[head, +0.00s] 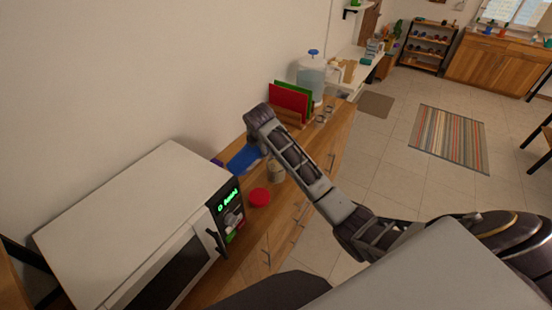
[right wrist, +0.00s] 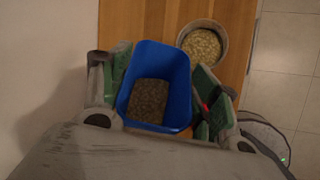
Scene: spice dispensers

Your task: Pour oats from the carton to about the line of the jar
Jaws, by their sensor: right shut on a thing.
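The blue carton (head: 243,158) is above the wooden counter. In the right wrist view the carton (right wrist: 182,70) is open at the top and has brown-grey contents inside. My right gripper (right wrist: 157,92) is shut on it, with a green-padded finger on each side. In the head view the gripper (head: 259,146) is partly hidden by its own arm. The jar (head: 276,174) stands on the counter just right of the carton. The right wrist view shows the jar (right wrist: 205,44) open, with pale oats inside; its line cannot be made out. My left gripper is not in view.
A red lid (head: 259,197) lies on the counter in front of the jar. A white microwave (head: 130,225) stands at left. Red and green boards (head: 289,103), small glasses (head: 325,112) and a water dispenser (head: 312,75) stand farther back. A wall borders the counter's left side.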

